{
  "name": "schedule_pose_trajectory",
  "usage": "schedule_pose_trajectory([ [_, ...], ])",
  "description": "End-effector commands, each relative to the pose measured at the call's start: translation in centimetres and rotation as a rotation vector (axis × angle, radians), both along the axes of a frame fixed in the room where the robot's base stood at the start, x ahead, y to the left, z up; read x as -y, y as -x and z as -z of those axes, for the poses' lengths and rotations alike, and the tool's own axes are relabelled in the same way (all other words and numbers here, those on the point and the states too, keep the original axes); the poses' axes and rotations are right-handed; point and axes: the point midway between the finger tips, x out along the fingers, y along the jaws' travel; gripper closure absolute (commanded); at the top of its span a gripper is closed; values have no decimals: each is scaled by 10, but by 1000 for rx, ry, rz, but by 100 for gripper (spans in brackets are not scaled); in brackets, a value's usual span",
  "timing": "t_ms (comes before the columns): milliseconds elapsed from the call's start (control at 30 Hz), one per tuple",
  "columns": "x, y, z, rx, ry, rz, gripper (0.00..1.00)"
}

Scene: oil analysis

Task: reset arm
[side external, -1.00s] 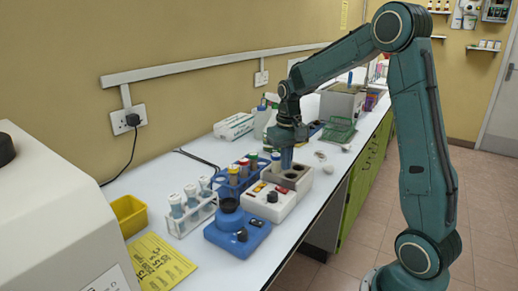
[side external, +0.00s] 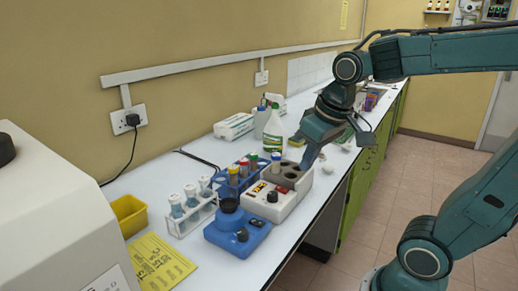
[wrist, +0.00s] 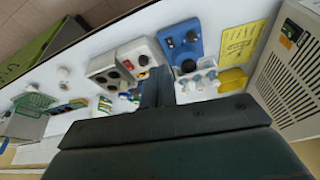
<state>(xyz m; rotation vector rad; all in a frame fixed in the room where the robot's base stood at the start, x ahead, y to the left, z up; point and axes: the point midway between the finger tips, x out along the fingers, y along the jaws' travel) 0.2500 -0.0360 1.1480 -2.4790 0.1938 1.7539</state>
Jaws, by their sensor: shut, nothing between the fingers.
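My gripper (side external: 309,160) is in the side external view, above the bench at the right edge of the heating block. Its fingers point down and are shut with nothing visible between them. The fingers also show from behind in the wrist view (wrist: 158,86). My arm reaches in from the right, with its forearm nearly level.
A blue rack (side external: 232,183) with several capped tubes stands left of the block. A white rack (side external: 190,212), a blue mixer (side external: 237,230) and a yellow bin (side external: 129,215) are nearer. A green-labelled bottle (side external: 273,130) stands behind. The floor to the right is clear.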

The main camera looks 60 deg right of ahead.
Motion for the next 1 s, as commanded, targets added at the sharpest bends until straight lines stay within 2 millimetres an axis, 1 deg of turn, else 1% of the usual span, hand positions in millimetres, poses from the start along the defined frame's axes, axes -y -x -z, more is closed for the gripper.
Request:
schedule_pose_trajectory([
  [33,-6,9,-2,21,3,-20,100],
  [200,-21,37,-3,79,12,-81,100],
  [300,-27,50,-1,108,15,-113,100],
  [433,-33,63,2,135,18,-142,100],
  [600,-35,71,4,151,20,-160,100],
  [1000,-36,71,4,152,19,-161,100],
])
